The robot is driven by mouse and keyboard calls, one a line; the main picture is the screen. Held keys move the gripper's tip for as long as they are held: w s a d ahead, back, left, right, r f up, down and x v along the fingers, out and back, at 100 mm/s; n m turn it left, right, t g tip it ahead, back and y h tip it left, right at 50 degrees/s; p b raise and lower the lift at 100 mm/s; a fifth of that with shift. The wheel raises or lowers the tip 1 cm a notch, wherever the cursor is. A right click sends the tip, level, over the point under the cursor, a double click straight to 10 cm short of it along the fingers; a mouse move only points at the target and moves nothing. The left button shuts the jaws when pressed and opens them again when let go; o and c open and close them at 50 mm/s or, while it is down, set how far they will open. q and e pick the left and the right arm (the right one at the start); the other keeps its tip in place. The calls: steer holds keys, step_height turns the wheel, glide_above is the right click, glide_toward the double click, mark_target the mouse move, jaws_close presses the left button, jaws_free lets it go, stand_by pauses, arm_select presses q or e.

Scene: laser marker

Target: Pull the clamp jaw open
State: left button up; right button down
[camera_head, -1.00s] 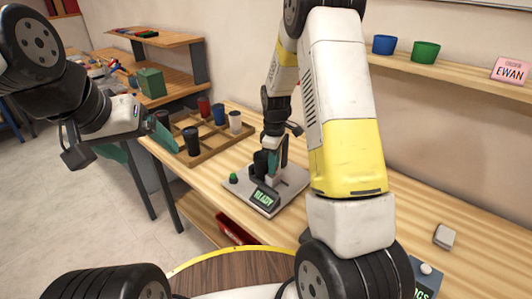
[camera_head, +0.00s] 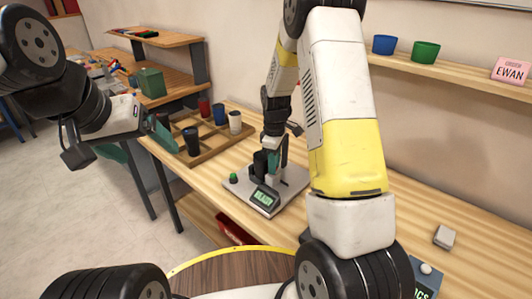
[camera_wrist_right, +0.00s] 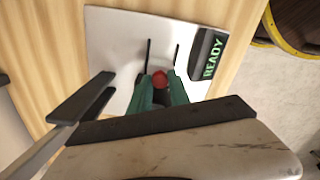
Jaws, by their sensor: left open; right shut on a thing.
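The laser marker (camera_head: 291,190) is a flat grey machine on the wooden bench, with a lit display (camera_head: 264,198) and a green button (camera_head: 233,178). In the right wrist view the display (camera_wrist_right: 213,58) reads READY beside two dark slots in the plate. My right gripper (camera_head: 273,172) is down at the marker. In the wrist view its green fingertips (camera_wrist_right: 160,86) are shut on a red round knob (camera_wrist_right: 160,78), which I take for the clamp jaw's knob. The rest of the jaw is hidden. My left gripper (camera_head: 135,143) is open and empty, left of the bench.
A wooden tray (camera_head: 208,153) with several cups stands left of the marker. A red bin (camera_head: 237,232) is below the bench. A small grey block (camera_head: 444,237) lies to the right. A shelf (camera_head: 463,80) holds blue and green cups. My right arm hides part of the bench.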

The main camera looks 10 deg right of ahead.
stand_by(0.4)
steer(key=shift+s+d, duration=0.6)
steer(key=shift+s, duration=0.1)
steer(key=c, duration=1.2)
jaws_free()
step_height(320, 180, up, 8)
steer(key=shift+f, duration=0.1)
